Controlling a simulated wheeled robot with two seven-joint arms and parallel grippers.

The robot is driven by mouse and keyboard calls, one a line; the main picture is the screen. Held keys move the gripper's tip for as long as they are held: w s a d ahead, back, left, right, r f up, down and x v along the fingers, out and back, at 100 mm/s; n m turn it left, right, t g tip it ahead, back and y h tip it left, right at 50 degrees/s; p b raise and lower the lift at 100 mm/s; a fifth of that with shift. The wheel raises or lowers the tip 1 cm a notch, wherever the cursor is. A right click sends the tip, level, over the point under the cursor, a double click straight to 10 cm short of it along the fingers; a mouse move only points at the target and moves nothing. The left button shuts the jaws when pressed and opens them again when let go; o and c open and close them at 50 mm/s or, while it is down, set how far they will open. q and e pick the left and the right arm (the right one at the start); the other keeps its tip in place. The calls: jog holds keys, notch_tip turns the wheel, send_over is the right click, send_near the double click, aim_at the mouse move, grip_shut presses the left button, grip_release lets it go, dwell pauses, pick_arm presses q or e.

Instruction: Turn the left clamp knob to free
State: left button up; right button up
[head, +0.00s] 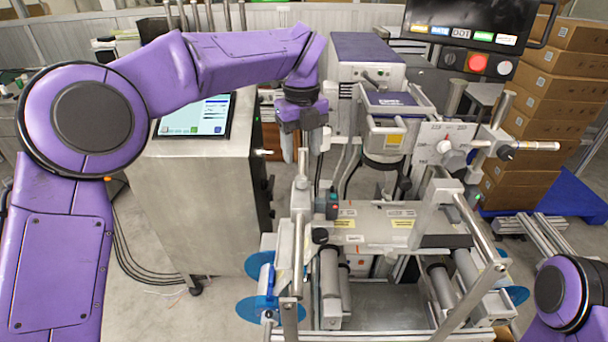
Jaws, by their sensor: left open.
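My left gripper (303,150) points down above the left side of the reel machine (375,222). It is open, with nothing seen between its fingers, and appears close to the top of an upright metal post (300,200). A black round knob (320,236) sits beside that post, below the gripper and apart from it. A blue lever-like part (271,281) shows at the left reel with blue discs (258,308). I cannot tell for sure which of these is the left clamp knob. My right gripper is out of view; only a purple part of my right arm shows at the lower right.
A steel cabinet with a tablet screen (200,116) stands left of the machine. A control panel with a red button (478,62) hangs at the back right. Metal rails (470,225) and stacked cartons (555,95) are on the right.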

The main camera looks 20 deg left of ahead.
aim_at(301, 178)
pick_arm(q)
notch_tip(301, 178, down, 6)
jog(key=shift+s+a+f+p, duration=0.1)
jog(key=shift+s+p, duration=0.05)
jog(key=shift+p, duration=0.2)
jog(key=shift+f, duration=0.4)
jog(key=c, duration=1.1)
jog(key=shift+o, duration=0.2)
